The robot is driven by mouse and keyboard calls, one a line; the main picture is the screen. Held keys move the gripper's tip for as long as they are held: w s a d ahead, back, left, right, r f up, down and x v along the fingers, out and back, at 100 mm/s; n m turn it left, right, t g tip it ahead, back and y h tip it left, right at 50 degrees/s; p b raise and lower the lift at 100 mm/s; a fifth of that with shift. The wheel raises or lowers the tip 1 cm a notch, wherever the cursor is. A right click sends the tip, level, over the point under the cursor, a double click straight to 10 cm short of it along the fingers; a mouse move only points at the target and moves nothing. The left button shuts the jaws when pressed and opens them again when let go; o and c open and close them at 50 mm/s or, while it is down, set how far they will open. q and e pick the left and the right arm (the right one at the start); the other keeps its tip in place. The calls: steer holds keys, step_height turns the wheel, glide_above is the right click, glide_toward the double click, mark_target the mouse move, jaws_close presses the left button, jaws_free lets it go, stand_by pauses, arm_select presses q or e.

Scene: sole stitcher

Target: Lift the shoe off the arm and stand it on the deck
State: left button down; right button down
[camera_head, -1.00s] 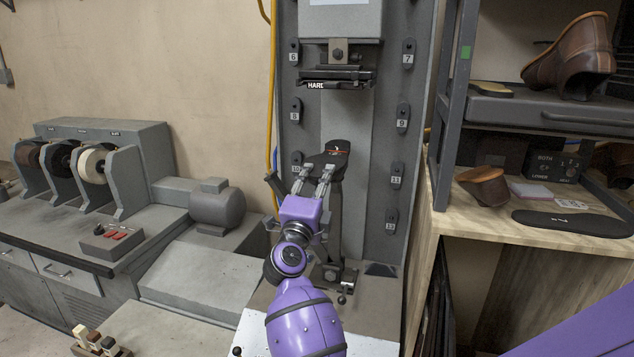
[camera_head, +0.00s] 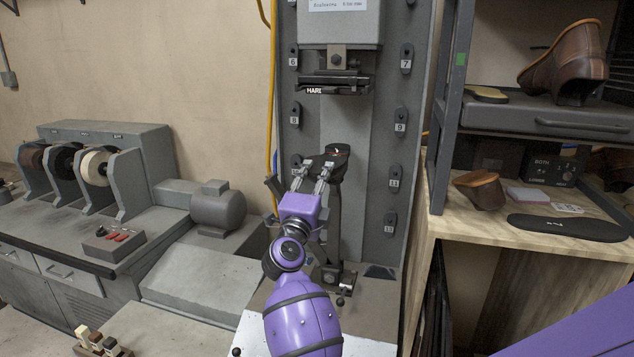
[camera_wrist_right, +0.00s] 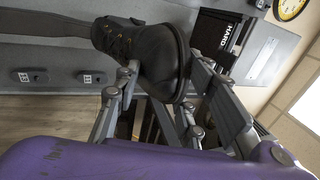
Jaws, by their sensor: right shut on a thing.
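The shoe (camera_head: 337,151) is a dark boot, small and partly covered by my gripper in the head view. In the right wrist view the boot (camera_wrist_right: 160,62) shows its laces. It appears sole up, its shaft around the machine's dark upright arm (camera_head: 334,205). The arm also enters the shaft from the left of the wrist view (camera_wrist_right: 45,47). My right gripper (camera_head: 319,165) is shut on the shoe, one finger on each side of it in the wrist view (camera_wrist_right: 158,82). The deck seems to be the flat surface (camera_head: 375,312) at the machine's foot. My left gripper is not in view.
The machine head (camera_head: 333,82) marked HARD hangs above the shoe. Numbered pegs line the panel on both sides. A shelf at right holds a brown shoe (camera_head: 565,60), with a black sole (camera_head: 568,227) below.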

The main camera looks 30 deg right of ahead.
mark_target(317, 170)
steer(key=shift+s+d+r, duration=0.1)
steer(key=shift+d+r, duration=0.05)
steer(key=shift+r, duration=0.35)
steer(key=shift+s+d+r, duration=0.1)
steer(key=shift+d+r, duration=0.05)
steer(key=shift+r, duration=0.4)
steer(key=shift+a+r, duration=0.15)
steer(key=shift+r, duration=0.5)
steer(key=shift+a+r, duration=0.1)
steer(key=shift+r, duration=0.15)
steer(key=shift+a+r, duration=0.15)
steer(key=shift+r, duration=0.2)
steer(key=shift+w+f, duration=0.1)
